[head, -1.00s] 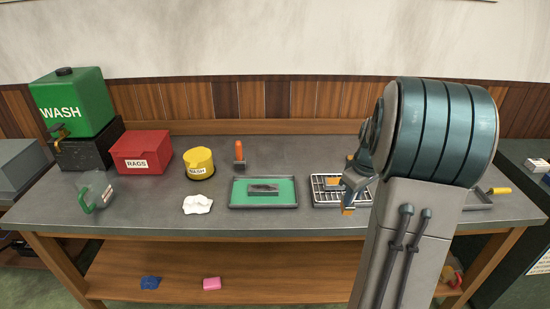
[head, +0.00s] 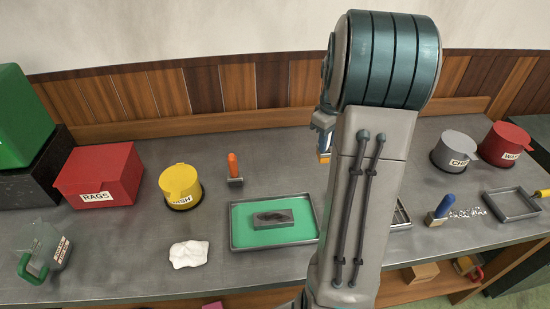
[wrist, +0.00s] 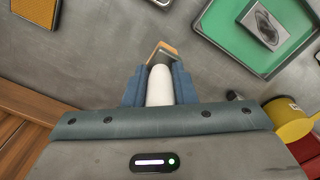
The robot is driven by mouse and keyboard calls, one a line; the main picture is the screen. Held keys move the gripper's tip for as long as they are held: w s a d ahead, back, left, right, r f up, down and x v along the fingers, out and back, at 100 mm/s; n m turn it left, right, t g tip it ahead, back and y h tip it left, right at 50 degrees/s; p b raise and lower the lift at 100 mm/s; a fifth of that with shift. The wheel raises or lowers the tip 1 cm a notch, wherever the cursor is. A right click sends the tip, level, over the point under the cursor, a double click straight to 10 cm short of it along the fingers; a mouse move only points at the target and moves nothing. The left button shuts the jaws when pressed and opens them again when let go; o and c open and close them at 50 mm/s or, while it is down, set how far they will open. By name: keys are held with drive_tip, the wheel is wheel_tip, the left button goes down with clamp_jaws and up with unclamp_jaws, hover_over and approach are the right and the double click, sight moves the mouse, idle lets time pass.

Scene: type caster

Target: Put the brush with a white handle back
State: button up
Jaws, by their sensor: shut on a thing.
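The white-handled brush (wrist: 160,86) is between the two blue fingers of my gripper (wrist: 158,82) in the wrist view. The gripper is shut on its white handle. Its tan and metal head points away from my palm, toward the top of the picture, over bare grey bench top. In the head view my gripper (head: 324,139) shows only as a sliver beside my arm, near the back of the bench, behind and right of the green tray. My arm hides most of the gripper and brush there. I cannot tell whether the brush touches the bench.
The green tray (head: 238,238) holds a grey block (head: 273,218). An orange-handled tool (head: 233,168) stands behind it, beside a yellow can (head: 181,184). A blue-handled brush (head: 441,208) and grey can (head: 454,151) stand right.

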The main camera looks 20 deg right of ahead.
drive_tip(key=shift+w+a+f+p, duration=0.7)
drive_tip(key=shift+w+a+f, duration=0.7)
drive_tip(key=shift+f, duration=0.4)
drive_tip(key=shift+w+a+f+p, duration=0.65)
drive_tip(key=shift+w+a+f, duration=0.6)
drive_tip(key=shift+w+f, duration=0.5)
drive_tip(key=shift+w+a+f+p, duration=0.7)
drive_tip(key=shift+w+a+f, duration=0.65)
drive_tip(key=shift+f, duration=0.55)
drive_tip(key=o, duration=1)
drive_tip(key=shift+f, duration=0.1)
wheel_tip(320, 180, up, 12)
drive_tip(key=b, duration=0.2)
drive_tip(key=s+a+r+m+t, duration=0.2)
drive_tip(key=s+a+r, duration=0.6)
drive_tip(key=s+a, duration=0.25)
drive_tip(key=s+a+m, duration=0.1)
drive_tip(key=s+a, duration=0.1)
drive_tip(key=s, duration=0.5)
drive_tip(key=s+a+m+t, duration=0.1)
drive_tip(key=s+a, duration=0.2)
drive_tip(key=s, duration=0.5)
drive_tip(key=shift+a+t, duration=0.2)
drive_tip(key=shift+t, duration=0.1)
